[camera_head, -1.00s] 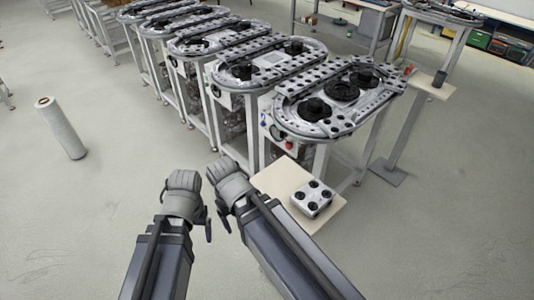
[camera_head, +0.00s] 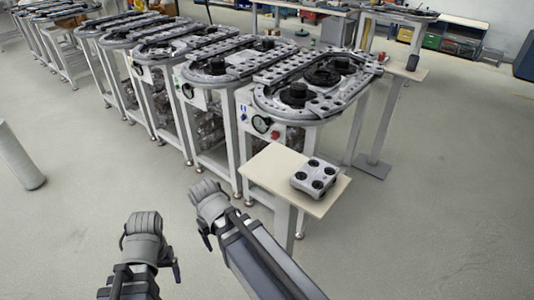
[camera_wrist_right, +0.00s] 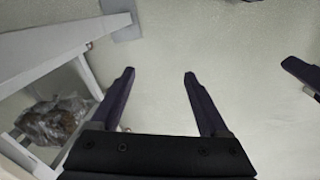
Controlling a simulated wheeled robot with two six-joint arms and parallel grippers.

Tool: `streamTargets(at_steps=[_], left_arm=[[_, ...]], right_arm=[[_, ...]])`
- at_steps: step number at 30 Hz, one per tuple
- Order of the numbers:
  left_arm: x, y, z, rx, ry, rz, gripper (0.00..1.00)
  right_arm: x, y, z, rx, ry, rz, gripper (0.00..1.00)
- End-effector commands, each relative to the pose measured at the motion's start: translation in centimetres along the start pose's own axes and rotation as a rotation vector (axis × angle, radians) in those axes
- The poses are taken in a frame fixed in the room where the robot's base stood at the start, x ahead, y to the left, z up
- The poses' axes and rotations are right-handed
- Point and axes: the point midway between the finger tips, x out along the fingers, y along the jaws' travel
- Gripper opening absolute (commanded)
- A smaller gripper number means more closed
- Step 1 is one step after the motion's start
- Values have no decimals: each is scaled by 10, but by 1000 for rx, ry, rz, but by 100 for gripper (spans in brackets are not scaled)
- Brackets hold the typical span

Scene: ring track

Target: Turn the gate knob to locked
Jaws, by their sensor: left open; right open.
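The nearest ring track (camera_head: 318,82) stands right of centre in the head view. Its white front panel carries a round dark-rimmed dial or knob (camera_head: 261,124), a red button (camera_head: 276,135) and small blue controls (camera_head: 243,113). I cannot tell which is the gate knob or read its setting. My left gripper (camera_head: 147,242) is low, left of the panel and well apart from it. My right gripper (camera_head: 208,208) is nearer the panel, also apart from it. In the right wrist view my right gripper (camera_wrist_right: 158,77) has its two fingers spread, with nothing between them.
A small beige table (camera_head: 262,172) with a grey four-wheeled block (camera_head: 315,177) stands before the nearest track. More ring tracks (camera_head: 170,40) line up behind to the left.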

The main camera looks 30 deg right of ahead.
Motion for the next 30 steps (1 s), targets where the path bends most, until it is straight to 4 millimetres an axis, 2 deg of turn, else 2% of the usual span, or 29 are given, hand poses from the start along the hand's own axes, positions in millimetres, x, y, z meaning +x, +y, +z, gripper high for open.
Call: streamTargets(at_steps=[1, 5, 11, 14, 16, 18, 20, 24, 27, 30], left_arm=[[35, 4, -2, 0, 0, -1, 84], [77, 8, -4, 1, 0, -2, 84], [139, 14, -8, 1, 0, -3, 84], [168, 16, -10, 1, 0, -4, 84], [187, 18, -11, 1, 0, -5, 84], [195, 19, -12, 1, 0, -5, 84], [198, 19, -12, 1, 0, -5, 84], [200, 19, -12, 1, 0, -6, 84], [199, 19, -12, 1, 0, -6, 84], [199, 19, -12, 1, 0, -6, 84]], right_arm=[[36, 5, -4, 25, 6, 6, 79], [78, 23, -15, 95, 27, 35, 79], [141, 68, -41, 258, 78, 138, 79], [166, 104, -63, 384, 130, 237, 79], [178, 142, -87, 507, 196, 346, 79], [172, 181, -112, 634, 288, 468, 79], [161, 211, -132, 727, 378, 564, 79], [119, 272, -180, 903, 633, 760, 79], [84, 302, -212, 981, 833, 861, 79], [53, 322, -238, 1021, 1012, 921, 79]])
